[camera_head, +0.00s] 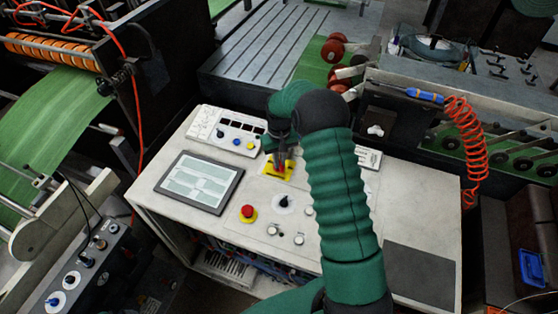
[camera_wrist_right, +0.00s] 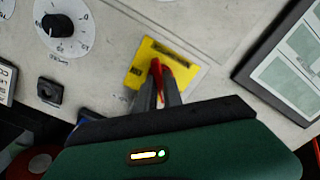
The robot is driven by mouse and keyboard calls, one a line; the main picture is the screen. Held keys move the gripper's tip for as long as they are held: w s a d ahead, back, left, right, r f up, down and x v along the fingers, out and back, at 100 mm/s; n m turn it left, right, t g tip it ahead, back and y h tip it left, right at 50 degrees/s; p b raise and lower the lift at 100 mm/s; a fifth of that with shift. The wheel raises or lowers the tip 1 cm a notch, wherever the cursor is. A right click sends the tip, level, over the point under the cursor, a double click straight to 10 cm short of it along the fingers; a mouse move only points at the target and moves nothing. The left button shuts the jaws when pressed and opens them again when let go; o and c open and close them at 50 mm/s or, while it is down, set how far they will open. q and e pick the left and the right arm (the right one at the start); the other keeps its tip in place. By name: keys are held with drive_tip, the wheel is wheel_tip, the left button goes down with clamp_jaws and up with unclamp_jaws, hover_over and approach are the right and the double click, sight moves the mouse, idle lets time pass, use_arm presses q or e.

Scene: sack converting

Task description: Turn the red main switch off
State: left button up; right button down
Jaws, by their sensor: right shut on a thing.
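The red main switch (camera_wrist_right: 160,74) is a red handle on a yellow plate (camera_wrist_right: 143,57), set in the pale top of the control console (camera_head: 410,209). In the head view the yellow plate (camera_head: 268,174) shows below my right gripper (camera_head: 279,163), and the gripper hides most of the handle. In the right wrist view my right gripper (camera_wrist_right: 160,85) has its two grey fingers shut on the red handle, one on each side. The handle's exact angle is hard to tell. My left gripper is not in view.
A red stop button (camera_head: 248,212), a black dial (camera_head: 283,203) and a screen (camera_head: 199,182) lie near the switch on the console. A panel of small buttons (camera_head: 236,137) stands behind. A coiled red hose (camera_head: 468,140) hangs at the right.

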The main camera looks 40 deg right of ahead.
drive_tip(key=shift+w+d+r+n, duration=0.15)
drive_tip(key=shift+w+r+n, duration=0.1)
drive_tip(key=shift+w+n, duration=0.05)
idle(0.4)
drive_tip(key=c, duration=1.7)
unclamp_jaws()
drive_tip(key=shift+o, duration=1.1)
drive_tip(key=shift+f, duration=0.25)
wheel_tip(320, 180, up, 17)
drive_tip(key=b, duration=0.2)
drive_tip(key=shift+f, duration=0.15)
